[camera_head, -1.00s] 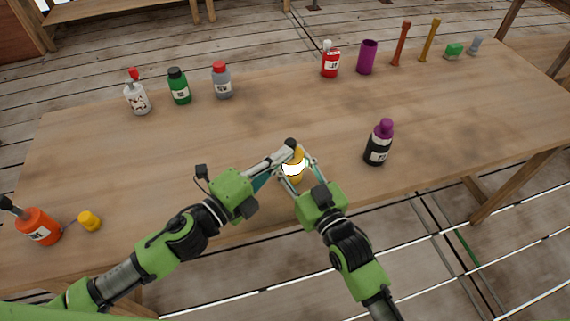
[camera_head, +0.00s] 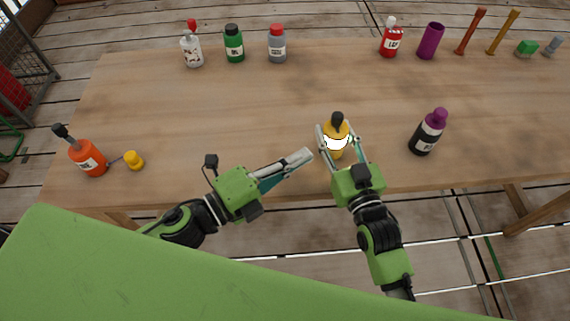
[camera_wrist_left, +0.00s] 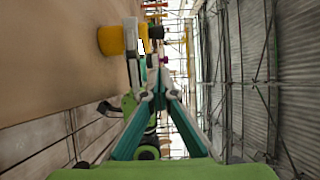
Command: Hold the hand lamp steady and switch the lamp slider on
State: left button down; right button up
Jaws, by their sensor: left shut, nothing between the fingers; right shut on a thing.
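The yellow hand lamp (camera_head: 336,151) stands upright near the table's front edge, with a bright white band and a black top. My right gripper (camera_head: 338,146) is shut around its body. My left gripper (camera_head: 308,155) is shut and empty, to the left of the lamp and apart from it. In the left wrist view the lamp (camera_wrist_left: 112,41) appears sideways at the upper left, beyond the shut fingertips of my left gripper (camera_wrist_left: 158,72). I cannot make out the slider itself.
A black bottle with a purple cap (camera_head: 426,134) stands right of the lamp. An orange bottle (camera_head: 88,159) and a yellow cap-like piece (camera_head: 133,160) are at the left. Several bottles and tools line the back edge. The wooden table (camera_head: 230,115) is clear in the middle.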

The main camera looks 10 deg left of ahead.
pick_arm(q)
jog(key=shift+v, duration=1.7)
pick_arm(e)
jog(key=o, duration=1.3)
